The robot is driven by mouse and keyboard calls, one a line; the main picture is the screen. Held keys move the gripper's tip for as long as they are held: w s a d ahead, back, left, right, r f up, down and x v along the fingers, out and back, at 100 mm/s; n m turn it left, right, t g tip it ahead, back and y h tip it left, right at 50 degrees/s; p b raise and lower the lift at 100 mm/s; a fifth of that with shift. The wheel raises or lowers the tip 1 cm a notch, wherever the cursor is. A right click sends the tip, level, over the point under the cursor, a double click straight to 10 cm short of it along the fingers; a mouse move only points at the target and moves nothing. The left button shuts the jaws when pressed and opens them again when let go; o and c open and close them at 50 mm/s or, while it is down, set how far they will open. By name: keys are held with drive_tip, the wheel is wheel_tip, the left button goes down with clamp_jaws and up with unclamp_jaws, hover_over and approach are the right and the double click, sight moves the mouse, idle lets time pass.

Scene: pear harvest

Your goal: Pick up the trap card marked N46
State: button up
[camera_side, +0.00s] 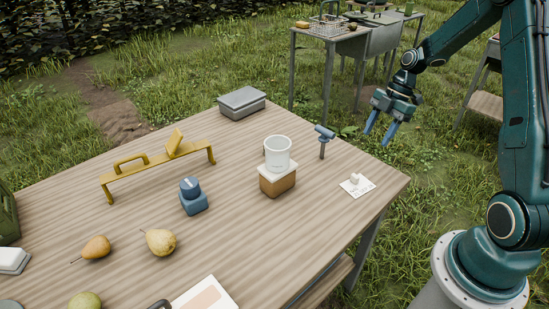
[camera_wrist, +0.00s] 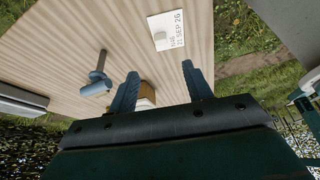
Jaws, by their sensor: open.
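A white trap card (camera_side: 364,188) lies flat near the right corner of the wooden table, with a small pale block on it. In the wrist view the card (camera_wrist: 163,22) shows dark print: a small line that looks like N46 and "21 SEP 26". My gripper (camera_side: 376,138) is open and empty. It hangs in the air above and beyond the table's right end, apart from the card. In the wrist view the fingers (camera_wrist: 162,74) are spread, with the card beyond their tips.
A blue-headed tool (camera_side: 323,139) stands left of the card. A white cup (camera_side: 278,152) sits on a brown-sided box (camera_side: 277,182). A yellow rack (camera_side: 150,172), a blue jar (camera_side: 191,193) and pears (camera_side: 161,241) stand farther left. The tabletop around the card is clear.

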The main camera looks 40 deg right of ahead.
hover_over(356, 175)
drive_tip(key=d, duration=0.2)
drive_tip(key=shift+s+d+f, duration=0.1)
drive_tip(key=shift+f, duration=1.9)
drive_tip(key=shift+s+d+f, duration=0.1)
drive_tip(key=shift+f, duration=1.9)
drive_tip(key=shift+x, duration=2.6)
drive_tip(key=shift+r, duration=0.1)
drive_tip(key=c, duration=1.1)
